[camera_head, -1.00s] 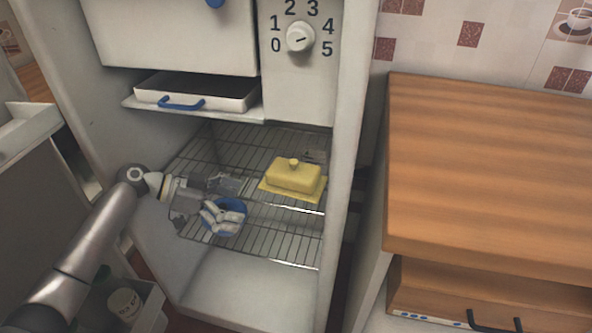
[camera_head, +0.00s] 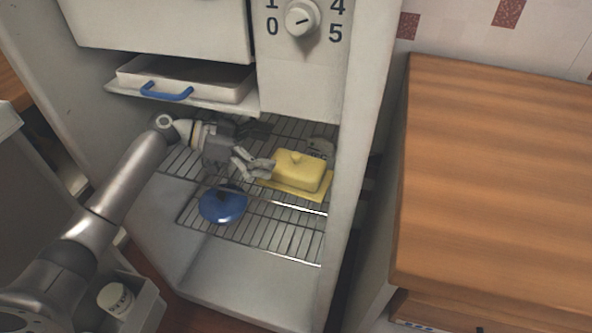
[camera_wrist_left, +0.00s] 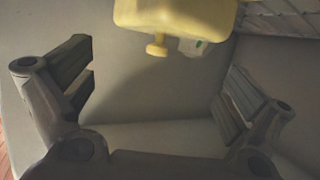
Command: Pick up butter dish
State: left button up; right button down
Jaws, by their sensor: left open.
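The yellow butter dish (camera_head: 297,172), with a knob on its lid and a flat yellow base, sits on the wire shelf inside the open fridge. My left gripper (camera_head: 262,167) is just to the left of the dish in the head view. In the left wrist view the gripper (camera_wrist_left: 160,98) has its fingers spread wide with nothing between them. The butter dish (camera_wrist_left: 175,14) shows there at the top, beyond the fingers, with its knob pointing down in the picture. I cannot tell from the head view whether a finger touches the dish. My right gripper is out of view.
A blue round lidded object (camera_head: 222,205) sits on the wire shelf (camera_head: 290,232), in front of my left gripper. A white tray with a blue handle (camera_head: 185,80) is above. The fridge side wall (camera_head: 362,130) is close to the dish's right. A wooden counter (camera_head: 490,170) stands farther right.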

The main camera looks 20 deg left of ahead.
aim_at(287, 163)
pick_arm(q)
jog(key=x, duration=0.4)
jog(key=shift+d, duration=0.35)
jog(key=shift+c, duration=0.3)
jog(key=c, duration=1.4)
jog(key=shift+f, duration=0.15)
grip_shut()
jog(key=shift+s, duration=0.1)
